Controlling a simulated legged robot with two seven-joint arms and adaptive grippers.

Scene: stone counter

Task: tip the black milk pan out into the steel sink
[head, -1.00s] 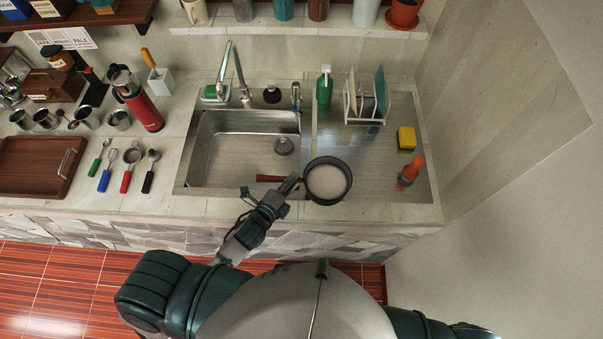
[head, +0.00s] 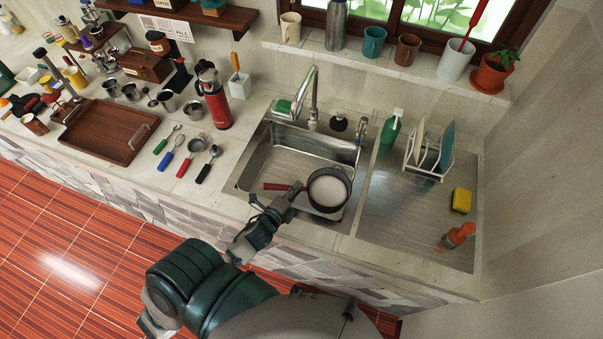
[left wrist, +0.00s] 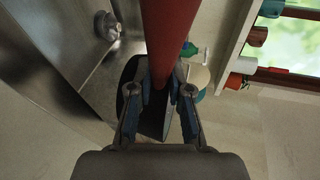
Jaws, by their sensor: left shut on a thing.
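The black milk pan (head: 346,180) is in the head view, with pale white contents showing inside. It looks roughly upright, over the front right part of the steel sink (head: 256,165). Its red handle (head: 273,187) points left and also fills the top middle of the left wrist view (left wrist: 168,35). My left gripper (head: 294,191) is shut on the handle, just left of the pan. In the left wrist view the gripper's fingers (left wrist: 163,92) stand on both sides of the handle. My right gripper is not in view.
The ribbed drainboard (head: 400,215) lies right of the basin, with a dish rack (head: 428,160), yellow sponge (head: 461,201) and orange bottle (head: 458,236). The tap (head: 313,95) and green soap bottle (head: 390,128) stand behind. Utensils and a wooden tray (head: 108,130) lie left.

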